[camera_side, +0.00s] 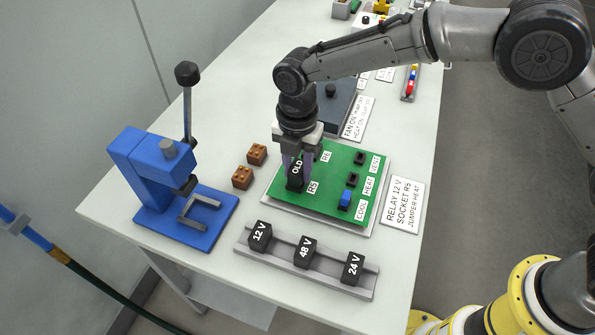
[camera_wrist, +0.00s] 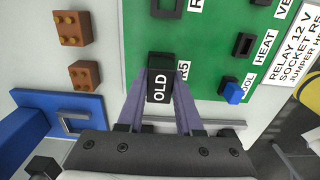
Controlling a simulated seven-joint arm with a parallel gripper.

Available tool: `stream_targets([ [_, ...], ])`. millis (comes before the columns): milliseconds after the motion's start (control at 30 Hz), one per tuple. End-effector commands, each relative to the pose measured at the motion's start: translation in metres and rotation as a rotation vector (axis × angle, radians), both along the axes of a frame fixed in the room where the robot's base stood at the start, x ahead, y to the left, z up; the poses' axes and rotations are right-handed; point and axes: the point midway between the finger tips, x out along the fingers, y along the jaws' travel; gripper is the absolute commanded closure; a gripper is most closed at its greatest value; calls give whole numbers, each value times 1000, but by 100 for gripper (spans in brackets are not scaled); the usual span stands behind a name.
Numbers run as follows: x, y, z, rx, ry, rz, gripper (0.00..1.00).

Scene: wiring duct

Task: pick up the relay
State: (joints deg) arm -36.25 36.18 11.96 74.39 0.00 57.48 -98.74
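A black relay labelled OLD (camera_side: 296,169) stands at the R5 place on the green board (camera_side: 329,205). My gripper (camera_side: 298,165) points down over it, with one finger on each side. In the wrist view the fingers lie against the sides of the OLD relay (camera_wrist: 160,86), with no gap showing. Its lower end is partly hidden, so I cannot tell whether it is fully seated. Black relays marked 12 V (camera_side: 260,235), 48 V (camera_side: 304,251) and 24 V (camera_side: 352,267) sit in a row on a grey rail (camera_side: 328,281) in front of the board.
A blue press (camera_side: 160,175) with a tall lever stands at the left. Two brown blocks (camera_side: 257,153) (camera_side: 242,177) lie between it and the board. A blue jumper (camera_side: 344,199) sits at COOL. A card (camera_side: 403,206) reads RELAY 12 V, SOCKET R5, JUMPER HEAT.

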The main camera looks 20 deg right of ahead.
Motion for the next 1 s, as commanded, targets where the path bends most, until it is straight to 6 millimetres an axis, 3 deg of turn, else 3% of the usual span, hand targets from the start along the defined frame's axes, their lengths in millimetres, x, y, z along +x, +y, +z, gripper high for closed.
stream_targets([
  [33,0,0,0,0,0,0,88],
  [100,0,0,0,0,0,0,100],
  [567,0,0,8,1,-1,0,100],
  [767,1,0,33,3,-4,0,100],
  [1000,-34,-25,84,4,-5,0,100],
])
